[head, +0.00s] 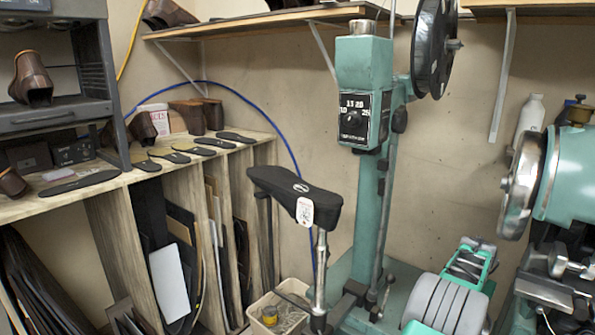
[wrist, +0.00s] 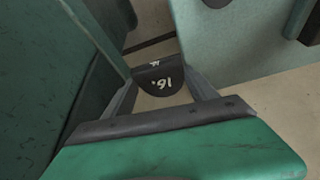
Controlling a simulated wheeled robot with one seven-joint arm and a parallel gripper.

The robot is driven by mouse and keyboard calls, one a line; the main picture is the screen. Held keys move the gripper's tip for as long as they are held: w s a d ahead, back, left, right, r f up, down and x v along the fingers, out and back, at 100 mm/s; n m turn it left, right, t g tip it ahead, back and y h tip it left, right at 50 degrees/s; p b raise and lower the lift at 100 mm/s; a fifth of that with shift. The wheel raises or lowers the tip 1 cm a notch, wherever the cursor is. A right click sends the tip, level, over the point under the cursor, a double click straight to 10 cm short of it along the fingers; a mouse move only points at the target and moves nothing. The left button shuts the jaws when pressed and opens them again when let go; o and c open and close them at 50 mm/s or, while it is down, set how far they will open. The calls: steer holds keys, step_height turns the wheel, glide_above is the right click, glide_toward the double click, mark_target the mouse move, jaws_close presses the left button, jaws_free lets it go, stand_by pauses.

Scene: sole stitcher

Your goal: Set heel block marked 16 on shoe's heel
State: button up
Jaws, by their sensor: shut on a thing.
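My gripper (wrist: 162,80) is shut on a dark heel block (wrist: 158,88) with a curved edge. The white marking 16 shows tilted on its face in the wrist view. Part of my gripper, in green, also seems to show at lower right in the head view (head: 470,265), but the block cannot be made out there. The black shoe (head: 290,187) lies sole up on a metal post in the middle of the head view, with a white tag at its front side. My gripper is to the right of the shoe and apart from it. The shoe is not recognisable in the wrist view.
The green stitcher column (head: 375,190) stands just behind and right of the shoe. Another green machine (head: 570,180) with a wheel is at far right. A wooden bench (head: 110,180) with several soles is at left. A bin (head: 278,312) sits below the shoe.

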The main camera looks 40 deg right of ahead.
steer(key=w+a+r+n+t, duration=0.1)
steer(key=w+a, duration=0.4)
steer(key=a, duration=0.7)
steer(key=w+a+r+n+t+y, duration=0.1)
steer(key=w+a+r+n, duration=0.3)
steer(key=a, duration=0.8)
steer(key=w+a+r+n+t, duration=0.1)
steer(key=w+a+n, duration=0.3)
steer(key=a, duration=0.9)
steer(key=w+r, duration=0.1)
steer(key=w, duration=0.2)
steer(key=shift+w+r+y, duration=0.25)
steer(key=shift+r+y, duration=0.05)
steer(key=shift+r, duration=0.05)
steer(key=shift+o, duration=0.2)
steer(key=w+a+r+n+y, duration=0.1)
steer(key=w+a, duration=0.4)
steer(key=a, duration=0.6)
steer(key=w+a+r+n+y, duration=0.1)
steer(key=w+a+r+n, duration=0.2)
steer(key=a, duration=0.8)
steer(key=w+a+r+n+t+y, duration=0.1)
steer(key=w+a+r+n, duration=0.2)
steer(key=w+a, duration=0.3)
steer(key=a+n, duration=0.1)
steer(key=a, duration=0.4)
steer(key=shift+w, duration=0.4)
steer(key=shift+s+d+f, duration=0.1)
steer(key=shift+d, duration=0.2)
